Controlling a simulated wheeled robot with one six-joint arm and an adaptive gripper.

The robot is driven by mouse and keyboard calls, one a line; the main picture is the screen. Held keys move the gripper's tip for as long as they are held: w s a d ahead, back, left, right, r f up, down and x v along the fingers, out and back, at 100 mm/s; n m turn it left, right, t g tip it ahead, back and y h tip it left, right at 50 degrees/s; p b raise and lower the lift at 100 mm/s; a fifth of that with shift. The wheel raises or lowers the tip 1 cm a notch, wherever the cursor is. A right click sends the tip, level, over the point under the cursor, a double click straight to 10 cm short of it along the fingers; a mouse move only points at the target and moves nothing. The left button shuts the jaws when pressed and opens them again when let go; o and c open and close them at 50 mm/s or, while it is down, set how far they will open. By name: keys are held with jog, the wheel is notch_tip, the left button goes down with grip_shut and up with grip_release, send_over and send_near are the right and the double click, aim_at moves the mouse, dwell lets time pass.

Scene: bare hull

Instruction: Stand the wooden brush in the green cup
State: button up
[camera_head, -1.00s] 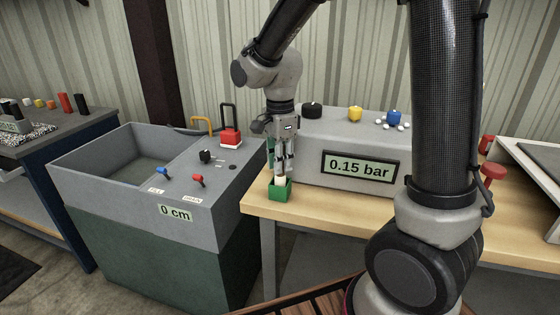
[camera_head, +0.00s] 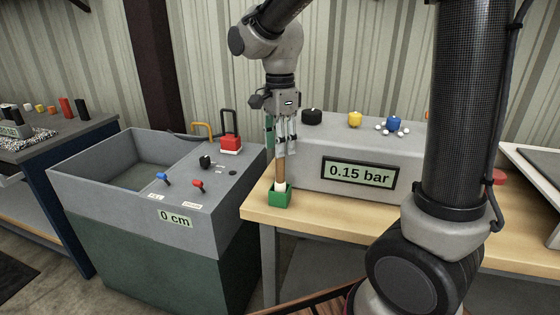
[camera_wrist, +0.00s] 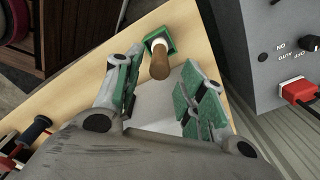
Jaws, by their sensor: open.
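The wooden brush (camera_head: 281,171) stands upright in the green cup (camera_head: 287,196), its brown handle up and its white end down inside the cup's rim. The cup is on the near left corner of the wooden table. In the wrist view the brush handle (camera_wrist: 160,62) points up toward the camera and the green cup (camera_wrist: 167,38) lies around its far end. My gripper (camera_head: 286,154) is just above the handle's top, its fingers apart. In the wrist view its green pads (camera_wrist: 155,100) are spread with nothing between them.
A grey box with a 0.15 bar display (camera_head: 310,158) stands on the wooden table (camera_head: 345,203), just right of the cup. A grey sink unit (camera_head: 100,200) with blue and red levers is to the left. The table in front of the box is clear.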

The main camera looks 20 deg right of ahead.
notch_tip(320, 180, up, 5)
jog(key=shift+f, duration=0.15)
jog(key=shift+s+d+r, duration=0.15)
jog(key=shift+r, duration=0.05)
jog(key=s+d+n+t, duration=0.4)
jog(key=s+d+n, duration=1)
jog(key=s+n, duration=0.2)
jog(key=s, duration=0.2)
jog(key=shift+s+d, duration=0.3)
jog(key=shift+s, duration=0.05)
